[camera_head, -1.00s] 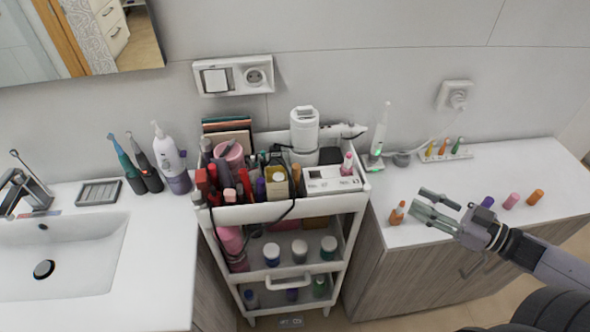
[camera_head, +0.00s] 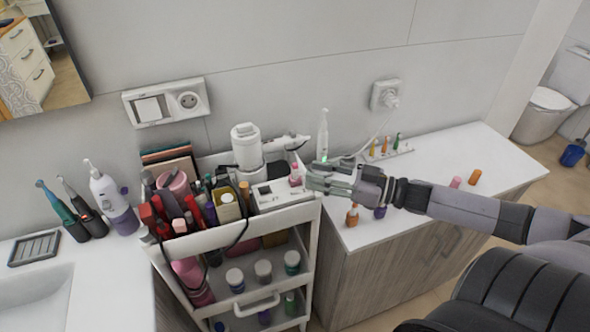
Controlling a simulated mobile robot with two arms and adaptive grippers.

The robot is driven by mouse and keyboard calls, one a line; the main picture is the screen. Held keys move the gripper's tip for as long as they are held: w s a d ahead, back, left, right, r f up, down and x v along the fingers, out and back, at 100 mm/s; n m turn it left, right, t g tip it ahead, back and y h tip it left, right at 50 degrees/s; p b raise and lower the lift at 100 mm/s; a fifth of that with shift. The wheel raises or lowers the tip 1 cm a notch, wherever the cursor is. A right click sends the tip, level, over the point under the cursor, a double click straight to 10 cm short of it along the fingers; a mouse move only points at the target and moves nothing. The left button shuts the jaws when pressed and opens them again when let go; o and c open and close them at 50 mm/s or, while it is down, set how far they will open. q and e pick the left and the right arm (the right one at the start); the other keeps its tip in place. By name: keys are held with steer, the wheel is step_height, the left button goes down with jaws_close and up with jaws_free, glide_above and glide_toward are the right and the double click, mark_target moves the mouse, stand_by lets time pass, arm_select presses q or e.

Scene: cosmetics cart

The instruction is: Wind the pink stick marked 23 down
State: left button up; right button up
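A small pink stick (camera_head: 295,174) stands upright at the right end of the white box (camera_head: 283,192) on the cart's top tier. Its pink tip shows above a pale base; the number 23 is too small to read. My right gripper (camera_head: 310,177) reaches in from the right, fingers pointing left, just to the right of the stick. Its two fingers are apart and nothing shows between them. Whether they touch the stick I cannot tell. My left gripper is not in view.
The crowded white cart (camera_head: 235,230) holds bottles and tubes left of the stick. An orange stick (camera_head: 352,215) and a purple cap (camera_head: 380,211) are below my gripper on the counter. Pink (camera_head: 456,182) and orange (camera_head: 474,177) caps lie farther right. A white electric toothbrush (camera_head: 323,135) stands behind.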

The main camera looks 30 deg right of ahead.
mark_target(295, 166)
steer(key=shift+x, duration=3.2)
jaws_close()
